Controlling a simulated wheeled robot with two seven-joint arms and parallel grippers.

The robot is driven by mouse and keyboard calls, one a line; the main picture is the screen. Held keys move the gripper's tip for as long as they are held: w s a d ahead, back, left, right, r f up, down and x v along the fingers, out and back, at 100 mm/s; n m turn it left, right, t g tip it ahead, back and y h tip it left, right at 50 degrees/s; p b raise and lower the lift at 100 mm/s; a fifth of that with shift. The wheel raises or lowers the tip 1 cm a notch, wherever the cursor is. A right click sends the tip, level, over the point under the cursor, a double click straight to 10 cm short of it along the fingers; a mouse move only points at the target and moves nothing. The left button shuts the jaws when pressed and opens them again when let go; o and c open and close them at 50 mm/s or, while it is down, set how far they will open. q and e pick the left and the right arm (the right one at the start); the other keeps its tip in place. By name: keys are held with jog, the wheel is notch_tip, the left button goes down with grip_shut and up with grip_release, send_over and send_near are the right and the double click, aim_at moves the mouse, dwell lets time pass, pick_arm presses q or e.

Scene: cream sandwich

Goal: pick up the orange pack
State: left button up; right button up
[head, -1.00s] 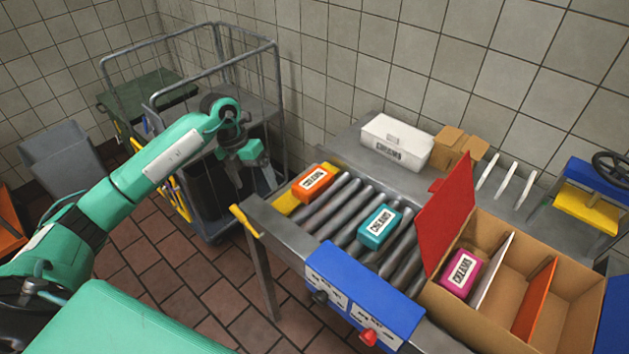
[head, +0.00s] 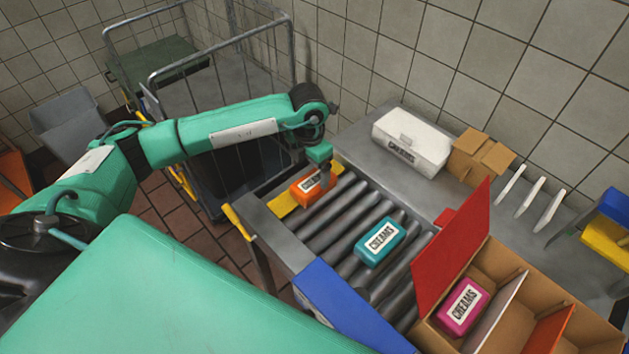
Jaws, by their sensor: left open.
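The orange pack (head: 303,193), with a white label, lies at the far left end of the roller conveyor, by a yellow strip (head: 283,206). My left gripper (head: 324,180) points down at the pack's right end and hides part of it. Its jaws are open, though the fingers are small and partly hidden here; I cannot tell whether they touch the pack or straddle it. The pack rests on the conveyor. My right gripper is not in view.
A teal pack (head: 380,241) lies mid-conveyor. A pink pack (head: 461,306) sits in a divided cardboard box (head: 515,262) with a raised red flap (head: 452,250). A white box (head: 411,143) and brown carton (head: 481,156) stand behind. A wire cage trolley (head: 223,52) stands behind my left arm.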

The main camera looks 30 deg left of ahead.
aim_at(309, 183)
pick_arm(q)
jog(key=shift+s+f+p, duration=0.1)
jog(key=shift+f+p, duration=0.25)
jog(key=shift+f, duration=0.5)
notch_tip(309, 183, down, 4)
jog(key=shift+s+r+p, duration=0.15)
jog(key=shift+r+p, duration=0.1)
jog(key=shift+p, duration=0.7)
jog(key=shift+f, duration=0.6)
jog(key=c, duration=1.1)
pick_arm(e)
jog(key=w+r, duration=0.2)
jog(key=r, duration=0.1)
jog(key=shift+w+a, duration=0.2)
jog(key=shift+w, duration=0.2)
